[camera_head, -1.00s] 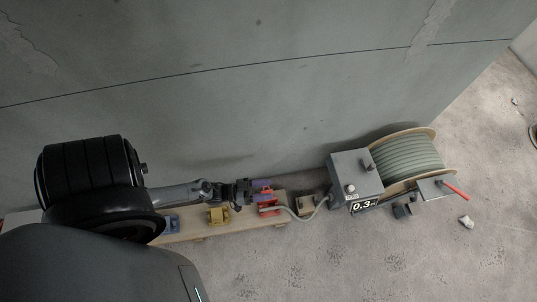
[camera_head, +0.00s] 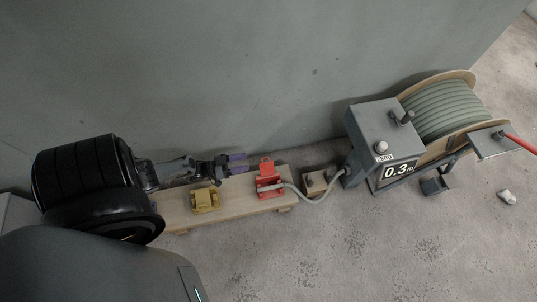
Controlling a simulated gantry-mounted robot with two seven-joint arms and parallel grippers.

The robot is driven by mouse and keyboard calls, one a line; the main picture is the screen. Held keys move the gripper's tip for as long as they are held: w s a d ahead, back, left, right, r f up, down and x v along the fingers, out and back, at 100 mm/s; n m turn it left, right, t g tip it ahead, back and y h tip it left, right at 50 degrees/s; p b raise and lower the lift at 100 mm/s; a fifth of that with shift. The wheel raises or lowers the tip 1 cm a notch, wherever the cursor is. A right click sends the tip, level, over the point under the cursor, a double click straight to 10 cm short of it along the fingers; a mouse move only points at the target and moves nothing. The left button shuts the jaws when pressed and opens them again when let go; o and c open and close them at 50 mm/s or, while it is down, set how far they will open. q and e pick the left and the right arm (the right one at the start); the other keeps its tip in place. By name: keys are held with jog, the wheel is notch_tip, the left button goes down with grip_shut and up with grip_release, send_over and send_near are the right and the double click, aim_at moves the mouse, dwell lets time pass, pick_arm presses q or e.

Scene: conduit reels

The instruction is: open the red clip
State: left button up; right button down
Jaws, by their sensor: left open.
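The red clip (camera_head: 268,184) sits on a wooden board (camera_head: 232,203). Its upper red flap stands raised at the back, and the end of a grey conduit (camera_head: 318,201) lies at its front part. My left gripper (camera_head: 238,164) has purple fingers that are open and empty. In the picture it is up and to the left of the red clip, apart from it. My right gripper is not in view.
A yellow clip (camera_head: 205,199) sits on the board left of the red one. A grey meter box (camera_head: 382,142) reading 0.3 m and a conduit reel (camera_head: 447,107) stand at the right. A wall runs behind.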

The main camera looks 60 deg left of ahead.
aim_at(269, 160)
pick_arm(q)
jog(key=w+f+b, duration=0.1)
jog(key=w, duration=0.2)
jog(key=w+d+f+b, duration=0.1)
jog(key=w+b, duration=0.1)
jog(key=w, duration=0.2)
jog(key=w+d+f+b, duration=0.1)
jog(key=w, duration=0.2)
jog(key=shift+w+d+f+b, duration=0.15)
jog(key=shift+w+f+b, duration=0.05)
jog(key=shift+f+b, duration=0.1)
jog(key=shift+w+d, duration=0.2)
jog(key=shift+w, duration=0.5)
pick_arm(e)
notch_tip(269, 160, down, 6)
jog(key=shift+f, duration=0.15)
pick_arm(q)
jog(key=shift+s, duration=0.1)
grip_shut()
jog(key=shift+d, duration=0.15)
